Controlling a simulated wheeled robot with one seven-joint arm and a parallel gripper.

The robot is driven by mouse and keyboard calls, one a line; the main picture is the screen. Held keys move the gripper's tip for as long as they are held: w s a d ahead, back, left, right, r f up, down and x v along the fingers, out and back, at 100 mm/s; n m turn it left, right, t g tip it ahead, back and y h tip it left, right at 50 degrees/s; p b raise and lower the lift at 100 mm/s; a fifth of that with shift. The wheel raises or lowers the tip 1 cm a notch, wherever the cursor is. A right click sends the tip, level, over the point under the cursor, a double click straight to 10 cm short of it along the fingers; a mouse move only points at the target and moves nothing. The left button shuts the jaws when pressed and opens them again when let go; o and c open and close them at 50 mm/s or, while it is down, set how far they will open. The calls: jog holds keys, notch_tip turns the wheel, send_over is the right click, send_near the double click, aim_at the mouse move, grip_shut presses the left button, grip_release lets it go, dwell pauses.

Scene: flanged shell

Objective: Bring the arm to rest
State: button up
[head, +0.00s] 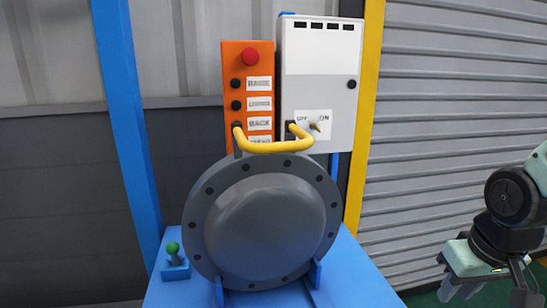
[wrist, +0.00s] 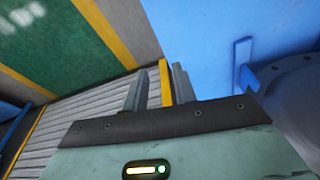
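My arm shows at the right edge of the head view, with my gripper (head: 480,276) low and to the right of the blue stand, apart from it. In the wrist view my gripper (wrist: 160,76) has its two grey fingers apart. A yellow strip shows between them and looks like background; I see nothing held. The grey flanged shell (head: 265,230) stands upright on the blue stand (head: 355,280) in the head view. Part of its rim also shows at the right of the wrist view (wrist: 298,82). My gripper does not touch the shell.
Behind the shell are an orange button box (head: 234,65), a white switch box (head: 320,75) and a bent yellow handle (head: 275,147). Blue and yellow posts (head: 366,120) rise behind. A ribbed shutter (head: 440,110) is at right.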

jog(key=s+a+r+n+g, duration=0.1)
jog(key=s+a+r+n, duration=0.1)
jog(key=s+a, duration=0.4)
jog(key=s+a+r+n+g+p, duration=0.1)
jog(key=s+a+n, duration=0.4)
jog(key=a, duration=0.6)
jog(key=shift+s+r+g, duration=0.3)
jog(key=shift+s+r, duration=0.05)
jog(key=shift+s, duration=0.5)
